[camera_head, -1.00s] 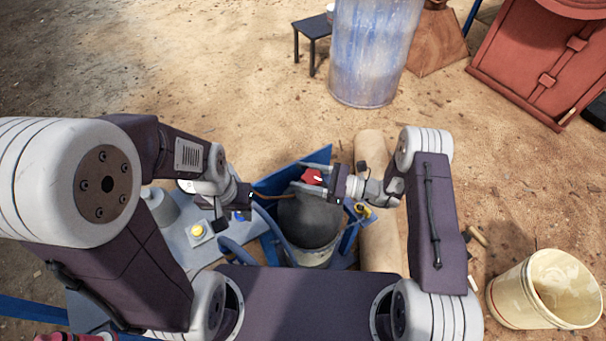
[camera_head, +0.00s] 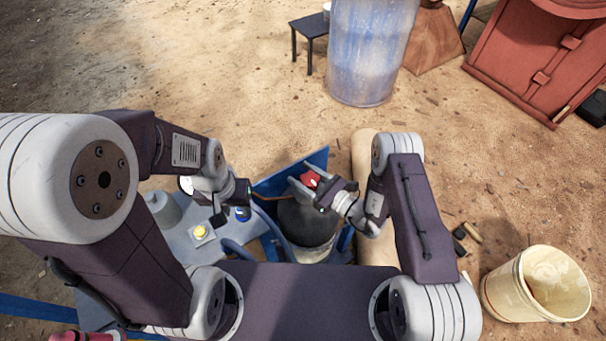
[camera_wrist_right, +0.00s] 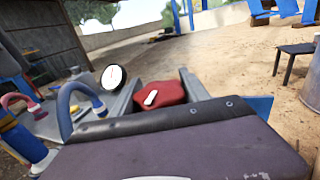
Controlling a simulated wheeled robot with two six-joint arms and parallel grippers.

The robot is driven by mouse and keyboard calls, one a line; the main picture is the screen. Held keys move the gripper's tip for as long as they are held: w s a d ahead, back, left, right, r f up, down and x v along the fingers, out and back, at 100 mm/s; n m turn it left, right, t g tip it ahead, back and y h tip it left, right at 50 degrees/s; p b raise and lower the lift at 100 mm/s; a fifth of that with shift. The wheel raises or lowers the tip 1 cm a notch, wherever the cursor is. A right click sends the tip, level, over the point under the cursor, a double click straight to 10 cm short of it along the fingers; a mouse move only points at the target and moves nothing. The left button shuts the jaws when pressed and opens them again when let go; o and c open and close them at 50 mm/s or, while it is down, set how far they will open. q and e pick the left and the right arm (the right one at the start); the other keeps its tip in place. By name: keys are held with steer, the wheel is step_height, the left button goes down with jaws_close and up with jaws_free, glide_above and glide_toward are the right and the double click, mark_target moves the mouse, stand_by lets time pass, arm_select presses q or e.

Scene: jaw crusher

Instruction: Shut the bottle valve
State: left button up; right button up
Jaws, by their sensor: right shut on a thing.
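The bottle (camera_head: 308,222) has a dark domed top and stands upright just in front of my body in the head view. A red valve knob (camera_head: 310,179) with a white mark sits above it, and it also shows in the right wrist view (camera_wrist_right: 160,94). My right gripper (camera_head: 304,180) has its two grey fingers on either side of the knob and is shut on it, tilted in the head view. My left gripper (camera_head: 246,195) is left of the bottle, near a thin orange-brown line (camera_head: 268,197). Its jaws are too small and covered to read.
A grey panel with a yellow button (camera_head: 200,232) lies below my left arm. A round white gauge (camera_wrist_right: 114,77) and blue hoses (camera_wrist_right: 75,105) show beside the knob in the wrist view. A cream bucket (camera_head: 540,285) stands right; a blue barrel (camera_head: 370,50) stands behind, with open ground between.

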steer(key=o, duration=1.4)
steer(key=shift+c, duration=0.2)
steer(key=v, duration=0.9)
